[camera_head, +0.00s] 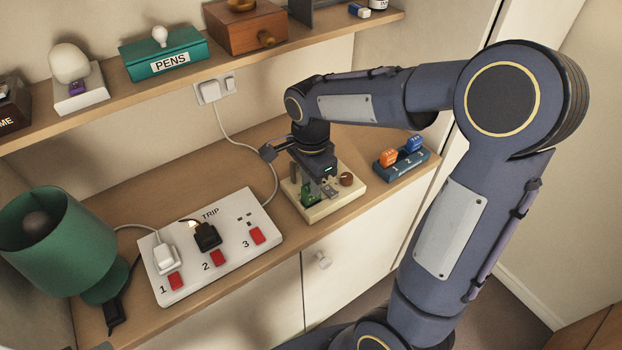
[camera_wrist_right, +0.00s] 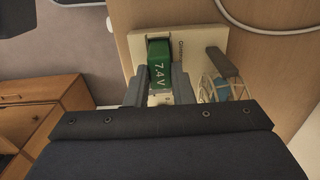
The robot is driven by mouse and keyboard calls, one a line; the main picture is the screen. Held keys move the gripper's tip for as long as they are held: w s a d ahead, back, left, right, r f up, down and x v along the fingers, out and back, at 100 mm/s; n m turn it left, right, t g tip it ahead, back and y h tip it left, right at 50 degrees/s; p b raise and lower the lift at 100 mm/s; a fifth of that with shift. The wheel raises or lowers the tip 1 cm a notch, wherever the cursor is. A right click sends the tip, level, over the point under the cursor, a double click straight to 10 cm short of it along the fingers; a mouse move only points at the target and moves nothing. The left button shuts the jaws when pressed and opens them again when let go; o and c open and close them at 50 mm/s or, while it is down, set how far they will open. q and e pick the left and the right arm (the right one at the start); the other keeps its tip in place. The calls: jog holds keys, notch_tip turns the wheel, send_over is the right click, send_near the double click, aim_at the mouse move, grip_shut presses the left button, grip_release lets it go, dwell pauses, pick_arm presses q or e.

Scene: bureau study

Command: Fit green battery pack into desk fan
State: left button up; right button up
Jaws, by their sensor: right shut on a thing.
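The green battery pack (camera_head: 307,194), marked 7.4V in the right wrist view (camera_wrist_right: 160,64), is between the fingers of my right gripper (camera_head: 316,186). The gripper is shut on it, pointing down. In the wrist view its fingers (camera_wrist_right: 158,88) hold the pack's sides. The pack is over the cream base of the desk fan (camera_head: 348,194); the base also shows in the wrist view (camera_wrist_right: 202,42), with a small caged fan head beside the gripper. I cannot tell how deep the pack sits in the base. My left gripper is not in view.
A blue numbered rack (camera_head: 408,165) with an orange pack (camera_head: 388,157) and a blue pack (camera_head: 414,144) stands right of the fan. A white TRIP power strip (camera_head: 184,279) with plugs lies left. A green lamp (camera_head: 55,240) stands farther left. A shelf (camera_head: 110,98) runs above.

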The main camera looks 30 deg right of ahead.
jog(key=shift+f+b, duration=0.6)
jog(key=shift+f, duration=0.25)
jog(key=o, duration=1.2)
jog(key=shift+r, duration=0.15)
jog(key=shift+r+p, duration=2.95)
jog(key=shift+r, duration=0.5)
